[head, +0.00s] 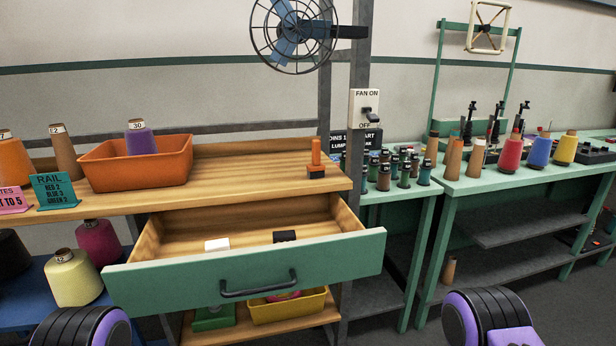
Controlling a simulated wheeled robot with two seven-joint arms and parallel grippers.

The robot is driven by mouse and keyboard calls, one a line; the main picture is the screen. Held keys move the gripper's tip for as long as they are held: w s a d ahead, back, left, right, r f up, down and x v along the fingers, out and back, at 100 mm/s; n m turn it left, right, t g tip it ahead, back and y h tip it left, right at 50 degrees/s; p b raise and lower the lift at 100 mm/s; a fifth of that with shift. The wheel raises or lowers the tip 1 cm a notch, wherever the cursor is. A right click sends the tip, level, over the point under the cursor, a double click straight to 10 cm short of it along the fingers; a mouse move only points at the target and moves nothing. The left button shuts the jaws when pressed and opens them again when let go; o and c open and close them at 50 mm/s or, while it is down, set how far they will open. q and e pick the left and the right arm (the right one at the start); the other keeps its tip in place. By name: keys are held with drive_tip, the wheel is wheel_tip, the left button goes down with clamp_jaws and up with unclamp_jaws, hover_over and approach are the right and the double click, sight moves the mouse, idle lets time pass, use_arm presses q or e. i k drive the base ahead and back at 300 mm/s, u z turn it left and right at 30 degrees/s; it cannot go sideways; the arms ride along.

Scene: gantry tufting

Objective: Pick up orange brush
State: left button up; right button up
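The orange brush (316,152) stands upright on the right end of the wooden bench top (235,160). It has an orange handle and a dark base with a thin orange band. Nothing touches it. Only rounded black and purple parts of my arms show at the bottom left and bottom right edges. Neither gripper's fingers are in view.
Below the brush, an open green-fronted drawer (250,272) juts forward, holding a white block (217,244) and a black block (285,236). An orange bin (135,172) with a purple cone is left of the brush. A grey post (357,200) stands right.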

sight(316, 171)
drive_tip(key=z, duration=1.7)
drive_tip(key=k, duration=0.75)
drive_tip(key=u, duration=0.9)
